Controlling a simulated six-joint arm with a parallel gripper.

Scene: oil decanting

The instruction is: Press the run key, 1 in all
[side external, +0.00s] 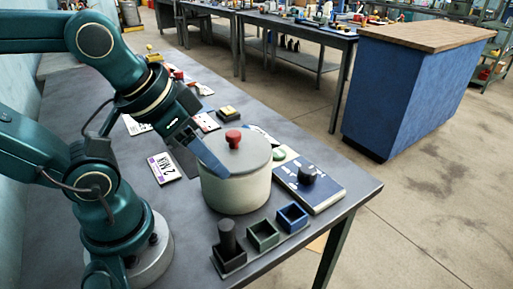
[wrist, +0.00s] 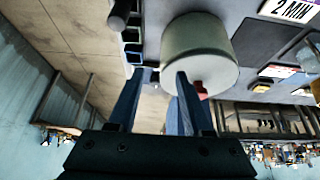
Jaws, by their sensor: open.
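The control panel (side external: 309,187) is a flat blue and white box at the right end of the bench, just right of the pot. It carries a black round knob (side external: 306,174) and a green round button (side external: 279,155); I cannot read which key is the run key. A cream pot (side external: 236,192) with a grey lid and a red knob (side external: 233,138) stands beside it. My gripper (side external: 213,160) is over the pot's left side, its blue fingers pointing down and right. In the wrist view my gripper (wrist: 163,72) is open and empty, with the pot (wrist: 197,50) beyond the fingertips.
Several open boxes stand in front of the pot: a black one (side external: 229,262) with a dark cylinder (side external: 227,237), a green one (side external: 263,235) and a blue one (side external: 291,217). A "2 MIN" card (side external: 167,168) lies left of the pot. A yellow-topped block (side external: 228,113) sits behind it.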

